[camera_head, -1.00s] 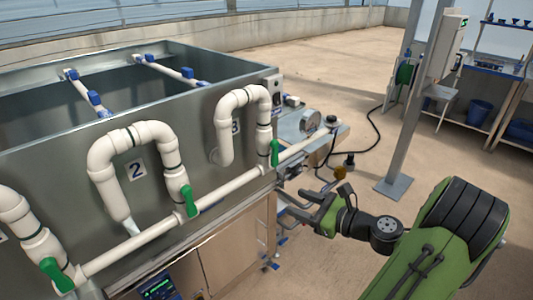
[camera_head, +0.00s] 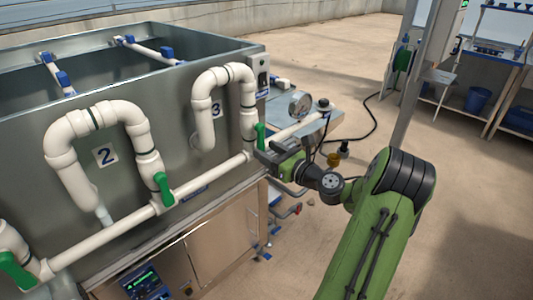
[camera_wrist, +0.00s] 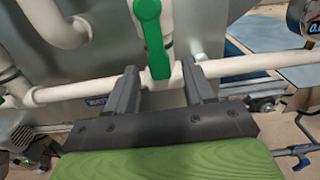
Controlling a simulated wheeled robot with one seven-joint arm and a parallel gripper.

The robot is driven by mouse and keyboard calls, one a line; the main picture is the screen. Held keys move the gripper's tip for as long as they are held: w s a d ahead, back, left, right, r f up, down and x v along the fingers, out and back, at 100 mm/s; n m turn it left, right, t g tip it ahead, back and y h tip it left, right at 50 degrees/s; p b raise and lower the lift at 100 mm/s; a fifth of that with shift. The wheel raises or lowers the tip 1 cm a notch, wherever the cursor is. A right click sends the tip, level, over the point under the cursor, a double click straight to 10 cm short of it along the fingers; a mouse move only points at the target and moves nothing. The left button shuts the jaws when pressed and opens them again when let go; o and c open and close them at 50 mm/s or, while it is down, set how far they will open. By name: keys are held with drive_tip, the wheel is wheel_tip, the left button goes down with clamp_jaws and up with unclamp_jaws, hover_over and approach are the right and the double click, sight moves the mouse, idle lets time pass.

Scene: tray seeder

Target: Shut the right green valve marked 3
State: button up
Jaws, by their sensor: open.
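The right green valve is a green lever (camera_head: 260,136) on the white vertical pipe beside the label 3 (camera_head: 215,110). The lever stands along that pipe, across the long horizontal pipe. In the wrist view the green lever (camera_wrist: 153,42) hangs down, with its lower end between the fingertips. My gripper (camera_head: 265,157) is at the lower end of this lever, in front of the horizontal pipe. In the wrist view my gripper (camera_wrist: 160,68) is open, one dark finger on each side of the lever. I cannot tell whether either finger touches it.
The valve by label 2 has a green lever (camera_head: 163,189), and another green lever (camera_head: 17,271) is at lower left. The white horizontal pipe (camera_head: 110,233) runs along the metal tank (camera_head: 25,135). A gauge (camera_head: 300,104) stands right of the valve. Open floor lies to the right.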

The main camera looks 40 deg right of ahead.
drive_tip(key=shift+w, duration=0.55)
clamp_jaws()
drive_tip(key=shift+r+p, duration=0.1)
drive_tip(key=shift+p, duration=0.2)
